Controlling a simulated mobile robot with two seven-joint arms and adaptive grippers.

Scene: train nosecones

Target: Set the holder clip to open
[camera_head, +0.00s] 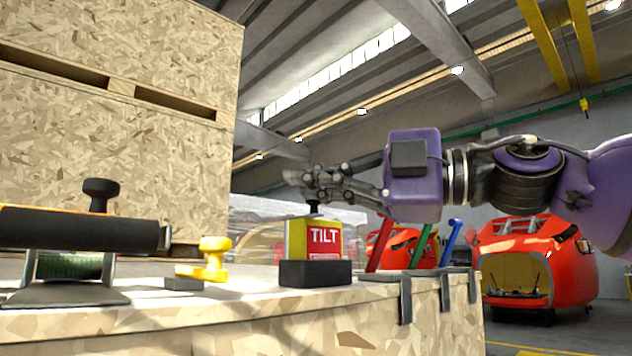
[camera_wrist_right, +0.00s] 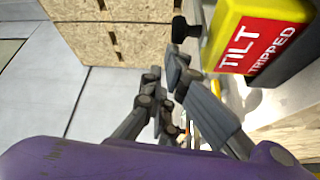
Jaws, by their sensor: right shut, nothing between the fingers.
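A yellow box with a red TILT label (camera_head: 323,238) stands in a black base on the wooden crate top. It has a small black knob on top (camera_head: 313,206). In the right wrist view the label (camera_wrist_right: 262,45) reads TILT TRIPPED, and the knob (camera_wrist_right: 185,28) shows beside the fingertips. My right gripper (camera_head: 300,180) is shut and empty, just above the knob; contact cannot be told. A yellow knobbed piece (camera_head: 213,260) sits left of the box, and a black roller-like bar (camera_head: 80,232) lies further left. I cannot tell which part is the holder clip. My left gripper is not in view.
Red (camera_head: 381,243), green (camera_head: 422,245) and blue (camera_head: 449,242) levers stand right of the box, near the crate's edge with black brackets (camera_head: 406,298). A tall chipboard crate (camera_head: 120,150) rises behind on the left. Red train nosecones (camera_head: 530,262) stand on the floor beyond.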

